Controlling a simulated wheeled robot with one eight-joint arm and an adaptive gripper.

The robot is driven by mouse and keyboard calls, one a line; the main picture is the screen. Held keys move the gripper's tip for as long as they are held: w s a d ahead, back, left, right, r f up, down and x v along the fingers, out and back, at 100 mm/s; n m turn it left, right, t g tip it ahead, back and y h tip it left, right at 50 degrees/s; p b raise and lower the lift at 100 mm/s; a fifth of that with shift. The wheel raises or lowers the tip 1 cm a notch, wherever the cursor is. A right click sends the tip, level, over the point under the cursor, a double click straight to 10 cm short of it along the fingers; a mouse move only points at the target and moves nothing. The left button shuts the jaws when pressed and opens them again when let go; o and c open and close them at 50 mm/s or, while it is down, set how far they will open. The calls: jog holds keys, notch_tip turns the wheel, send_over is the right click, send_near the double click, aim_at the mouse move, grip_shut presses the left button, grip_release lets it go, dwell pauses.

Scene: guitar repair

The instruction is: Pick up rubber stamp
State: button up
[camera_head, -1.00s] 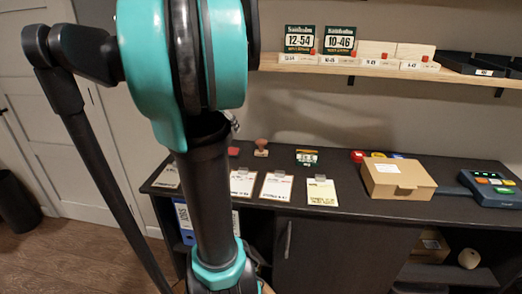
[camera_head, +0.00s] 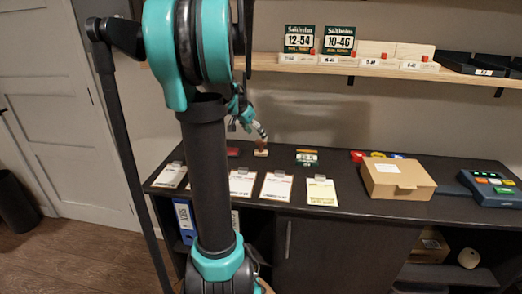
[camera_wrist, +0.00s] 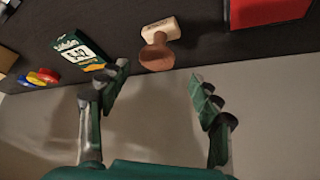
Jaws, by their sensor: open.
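The rubber stamp (camera_wrist: 158,50) has a brown rounded handle and a pale wooden base. In the wrist view it lies ahead of the fingertips, between the lines of the two fingers and apart from both. In the head view the stamp (camera_head: 261,150) stands on the dark cabinet top near the wall, partly covered by my gripper. My gripper (camera_wrist: 158,82) is open and empty, with a green finger on each side. In the head view my gripper (camera_head: 262,134) is at the stamp, just above it; the exact gap cannot be told there.
A red pad (camera_wrist: 268,10) lies beside the stamp, and a green number card (camera_head: 307,157) lies on its other side. Several clipboards (camera_head: 276,186) line the front of the cabinet top (camera_head: 400,208). A cardboard box (camera_head: 397,178) stands to the right. A shelf (camera_head: 350,69) runs above.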

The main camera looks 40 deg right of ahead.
aim_at(261, 141)
jog(key=shift+s+a+x, duration=0.1)
jog(key=shift+s+x, duration=0.05)
jog(key=shift+x, duration=1.3)
jog(key=shift+s+a+x, duration=0.15)
jog(key=shift+s+x, duration=0.05)
jog(key=shift+x, duration=1.25)
jog(key=shift+f, duration=0.1)
jog(key=shift+c, duration=0.2)
jog(key=c, duration=1.2)
jog(key=shift+o, duration=0.2)
jog(key=shift+a, duration=0.1)
jog(key=shift+s+a+r, duration=0.1)
jog(key=shift+r, duration=0.2)
notch_tip(261, 141, up, 6)
jog(key=shift+r, duration=0.1)
jog(key=s+a, duration=1.2)
jog(key=a, duration=0.3)
